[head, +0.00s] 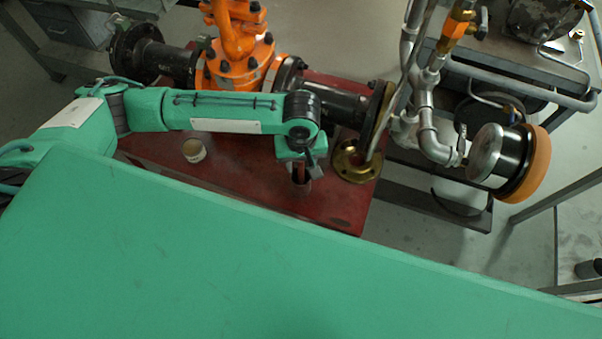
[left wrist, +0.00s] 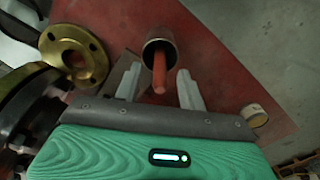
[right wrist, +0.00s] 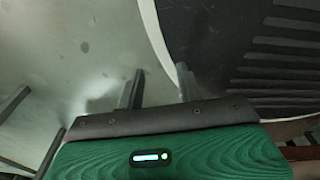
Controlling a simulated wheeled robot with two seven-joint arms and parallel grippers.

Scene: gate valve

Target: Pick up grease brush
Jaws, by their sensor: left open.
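The grease brush shows as a red-orange handle (left wrist: 159,72) standing up out of a metal cup (left wrist: 157,48) in the left wrist view; its bristles are hidden inside. The cup stands on the red table and also shows in the head view (head: 300,187), partly under my left gripper (head: 301,167). In the left wrist view my left gripper (left wrist: 159,78) is open, with the handle between its fingers and a gap on each side. My right gripper (right wrist: 160,72) is open and empty in the right wrist view, away from the cup; it is not seen in the head view.
A brass flange (head: 354,161) lies on the red table (head: 240,188) right of the cup. A small tin (head: 194,150) stands to the left. The orange valve (head: 236,55) and black pipe (head: 338,104) run behind. A pressure gauge (head: 487,150) stands at right.

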